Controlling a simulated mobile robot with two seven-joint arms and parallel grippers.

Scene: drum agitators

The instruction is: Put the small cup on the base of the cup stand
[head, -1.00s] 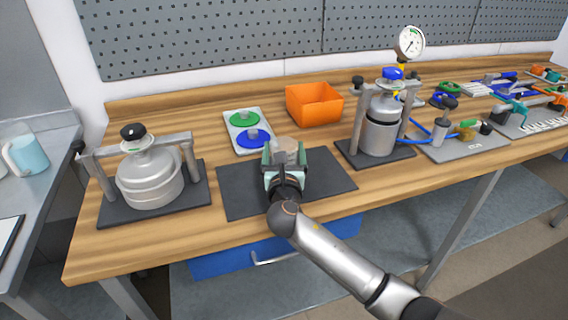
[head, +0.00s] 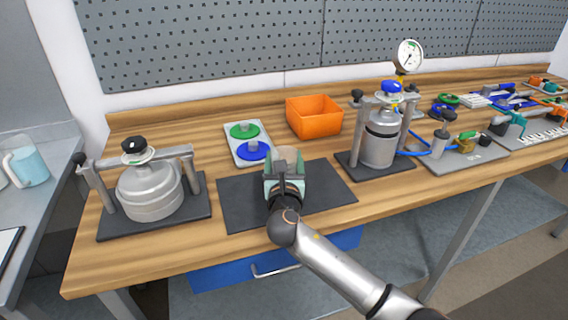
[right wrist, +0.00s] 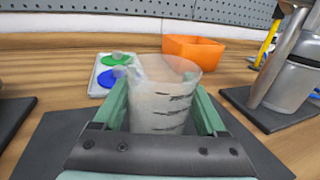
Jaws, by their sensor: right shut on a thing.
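The small cup (right wrist: 160,98) is translucent, with dark measuring marks. In the right wrist view it stands upright between the pale green fingers of my right gripper (right wrist: 162,112). In the head view the cup (head: 287,157) shows at the tip of my right gripper (head: 285,178), over the dark mat (head: 240,205); the gap below it is hidden. Two metal stands with dark bases hold vessels: a round pot stand (head: 110,218) at left and a cylinder stand (head: 355,163) at right. Which one is the cup stand I cannot tell. My left gripper is not in view.
Behind the cup are a light tray (head: 238,153) with green and blue knobbed discs and an orange bin (head: 314,118). A pressure gauge (head: 409,56) rises behind the right stand. Tools and boards fill the right end. Bare wood (head: 190,140) shows behind the left stand.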

